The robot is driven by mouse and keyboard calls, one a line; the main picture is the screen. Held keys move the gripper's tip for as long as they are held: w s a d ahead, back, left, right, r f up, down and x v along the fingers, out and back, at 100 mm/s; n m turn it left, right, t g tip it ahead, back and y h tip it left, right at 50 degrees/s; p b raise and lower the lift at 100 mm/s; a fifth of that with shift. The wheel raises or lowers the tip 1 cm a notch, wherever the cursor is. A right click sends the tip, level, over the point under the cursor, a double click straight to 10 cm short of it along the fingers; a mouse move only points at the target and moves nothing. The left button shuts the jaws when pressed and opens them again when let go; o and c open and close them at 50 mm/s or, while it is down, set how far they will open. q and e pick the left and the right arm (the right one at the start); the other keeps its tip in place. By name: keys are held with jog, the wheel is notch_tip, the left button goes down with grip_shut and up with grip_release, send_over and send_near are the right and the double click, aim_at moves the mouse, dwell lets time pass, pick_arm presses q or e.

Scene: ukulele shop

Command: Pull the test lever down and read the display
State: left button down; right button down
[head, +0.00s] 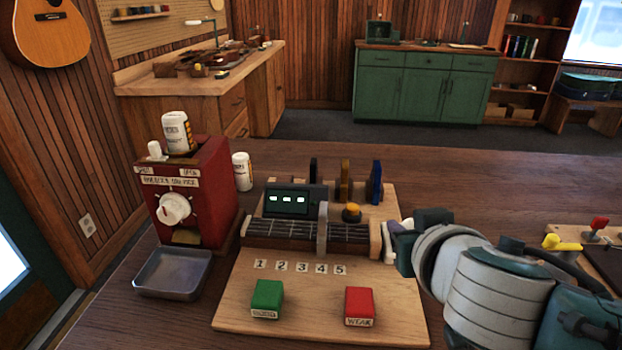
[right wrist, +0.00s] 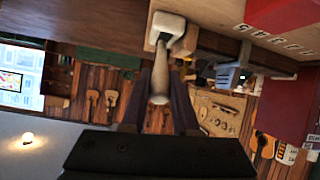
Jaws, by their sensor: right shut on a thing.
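The test station is a wooden board (head: 245,310) with a short fretboard (head: 285,233) and a dark display (head: 288,201) behind it. The lever's lower part is partly hidden by the gripper. My left gripper is not in view.
A green block (head: 266,298) and a red block (head: 359,305) sit on the board's front. A red machine (head: 205,200) with a white knob and a grey tray (head: 172,275) stand left. A yellow-handled item (head: 563,244) is at right. The front-left tabletop is clear.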

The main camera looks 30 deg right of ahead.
dwell(0.5)
jog(key=c, duration=0.7)
grip_release()
jog(key=v, duration=1)
jog(key=shift+f, duration=0.1)
jog(key=shift+s+f, duration=0.1)
